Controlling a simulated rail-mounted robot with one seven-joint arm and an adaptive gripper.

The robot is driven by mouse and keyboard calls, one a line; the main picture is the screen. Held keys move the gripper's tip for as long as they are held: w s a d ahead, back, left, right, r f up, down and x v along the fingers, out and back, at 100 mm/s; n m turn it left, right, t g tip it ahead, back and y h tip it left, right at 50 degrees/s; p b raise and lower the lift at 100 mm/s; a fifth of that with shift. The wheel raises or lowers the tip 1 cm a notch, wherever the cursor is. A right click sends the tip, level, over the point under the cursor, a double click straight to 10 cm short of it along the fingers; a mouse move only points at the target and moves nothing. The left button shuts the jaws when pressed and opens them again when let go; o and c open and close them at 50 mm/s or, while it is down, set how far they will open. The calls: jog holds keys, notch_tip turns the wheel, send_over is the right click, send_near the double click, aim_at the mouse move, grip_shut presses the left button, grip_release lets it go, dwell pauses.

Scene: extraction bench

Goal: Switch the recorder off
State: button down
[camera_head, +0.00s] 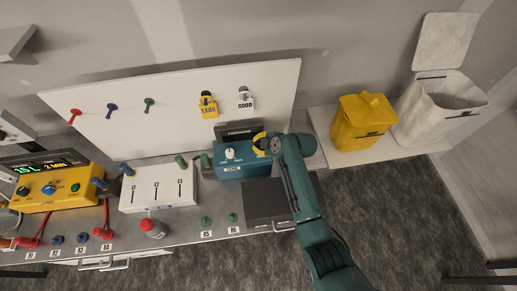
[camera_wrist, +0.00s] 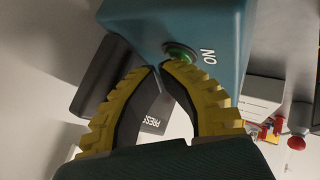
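A teal box (camera_head: 243,167) with a white knob on top stands on the bench in the head view. I cannot tell for certain that it is the recorder. In the wrist view the teal box (camera_wrist: 217,28) fills the top and shows a green button (camera_wrist: 180,53) beside the word ON. My gripper (camera_head: 261,144) is at the right end of the box. Its yellow fingertips (camera_wrist: 160,66) are together and empty, close to the green button. I cannot tell whether they touch it.
A dark device (camera_head: 238,129) stands behind the teal box. A black box (camera_head: 264,201) lies in front of it. A white slider box (camera_head: 158,188) and a yellow unit (camera_head: 60,190) are to the left. Yellow (camera_head: 362,124) and white (camera_head: 440,105) bins stand at right.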

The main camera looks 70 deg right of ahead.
dwell(0.3)
jog(key=shift+r+p, duration=0.6)
jog(key=shift+r, duration=0.15)
notch_tip(320, 180, up, 5)
jog(key=p, duration=0.3)
jog(key=shift+r, duration=0.15)
dwell(0.6)
